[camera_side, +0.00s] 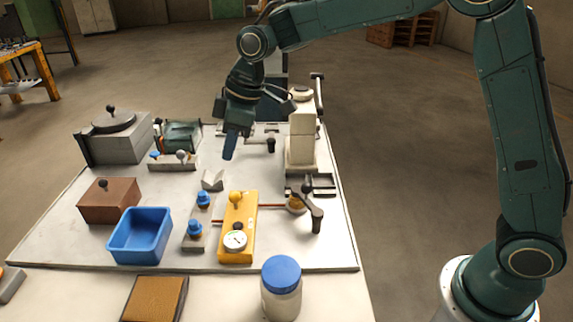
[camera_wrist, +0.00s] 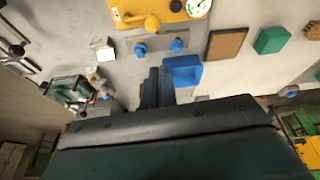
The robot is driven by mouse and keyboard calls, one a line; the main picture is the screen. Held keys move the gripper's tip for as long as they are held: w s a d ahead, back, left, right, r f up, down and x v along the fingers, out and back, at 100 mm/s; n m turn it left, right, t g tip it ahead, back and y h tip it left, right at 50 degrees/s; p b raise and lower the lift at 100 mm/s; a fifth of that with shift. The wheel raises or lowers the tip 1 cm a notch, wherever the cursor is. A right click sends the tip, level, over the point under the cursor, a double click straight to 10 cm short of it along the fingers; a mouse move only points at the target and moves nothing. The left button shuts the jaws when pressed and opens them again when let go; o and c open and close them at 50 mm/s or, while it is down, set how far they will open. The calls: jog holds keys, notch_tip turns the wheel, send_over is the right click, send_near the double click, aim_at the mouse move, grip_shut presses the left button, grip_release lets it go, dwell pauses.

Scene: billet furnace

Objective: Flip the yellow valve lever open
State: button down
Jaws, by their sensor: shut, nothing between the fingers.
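The yellow valve block (camera_side: 247,220) lies on the white board, with a round gauge (camera_side: 235,240) at its near end. A yellow ball-ended lever (camera_side: 236,198) is at its far part. My gripper (camera_side: 230,150) is shut and empty, fingers pointing down, above the board behind the block and apart from the lever. Its fingers also show in the wrist view (camera_wrist: 158,78).
Blue knobs (camera_side: 196,227) stand on a strip left of the block. A blue bin (camera_side: 140,236) and a brown box (camera_side: 107,201) are farther left. A black-handled lever (camera_side: 315,215) and a pale column (camera_side: 301,140) stand to the right. A blue-lidded jar (camera_side: 281,288) is in front.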

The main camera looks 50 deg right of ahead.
aim_at(237, 196)
jog(key=shift+n, duration=0.5)
jog(key=shift+w+a+f, duration=0.6)
jog(key=shift+f, duration=0.2)
jog(key=shift+w+a+f, duration=0.55)
jog(key=shift+a+f, duration=0.05)
jog(key=shift+f, duration=0.2)
jog(key=shift+f, duration=0.15)
jog(key=x, duration=0.9)
jog(key=shift+s+a+f, duration=0.1)
jog(key=shift+a+f, duration=0.05)
jog(key=shift+f, duration=0.15)
jog(key=shift+s+d+r, duration=0.2)
jog(key=shift+s+d, duration=0.35)
jog(key=shift+d, duration=0.25)
jog(key=shift+s+d+r, duration=0.15)
jog(key=shift+s+d, duration=0.4)
jog(key=shift+d, duration=0.3)
